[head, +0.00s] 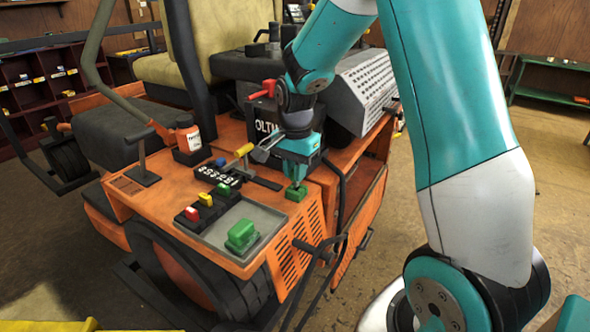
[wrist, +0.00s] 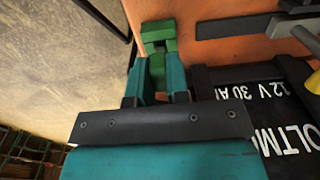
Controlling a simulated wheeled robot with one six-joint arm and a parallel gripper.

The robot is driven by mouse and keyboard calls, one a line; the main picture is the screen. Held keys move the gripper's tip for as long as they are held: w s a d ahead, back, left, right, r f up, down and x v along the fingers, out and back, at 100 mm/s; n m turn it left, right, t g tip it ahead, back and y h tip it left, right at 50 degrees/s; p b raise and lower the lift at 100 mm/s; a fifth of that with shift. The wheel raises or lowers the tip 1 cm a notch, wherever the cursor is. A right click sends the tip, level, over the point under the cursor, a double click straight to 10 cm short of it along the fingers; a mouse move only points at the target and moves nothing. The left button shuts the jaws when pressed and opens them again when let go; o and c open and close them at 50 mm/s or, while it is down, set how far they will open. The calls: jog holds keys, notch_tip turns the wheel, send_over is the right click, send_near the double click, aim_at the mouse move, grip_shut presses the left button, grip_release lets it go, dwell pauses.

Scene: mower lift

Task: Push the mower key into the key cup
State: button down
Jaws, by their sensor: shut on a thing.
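The green mower key (wrist: 157,72) is between the teal fingers of my gripper (wrist: 158,62), which is shut on it. In the head view my gripper (head: 296,182) points down over the orange mower deck. Directly below the fingertips is a small green block (head: 296,194), which looks like the key cup; it also shows in the wrist view (wrist: 158,29). The key's far end meets or overlaps this block. I cannot tell how deep it sits, as the fingers hide part of it.
A grey tray (head: 267,216) with a green block (head: 242,234) sits on the deck's front. Red, yellow and green blocks on black bases stand beside it. A black battery (head: 262,122) is close behind my gripper.

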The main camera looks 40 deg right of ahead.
jog(key=shift+f+b, duration=0.85)
jog(key=shift+f, duration=0.45)
dwell(0.4)
jog(key=c, duration=1)
grip_release()
jog(key=shift+r, duration=0.6)
notch_tip(320, 180, up, 16)
jog(key=shift+r+b, duration=0.15)
jog(key=shift+b, duration=0.9)
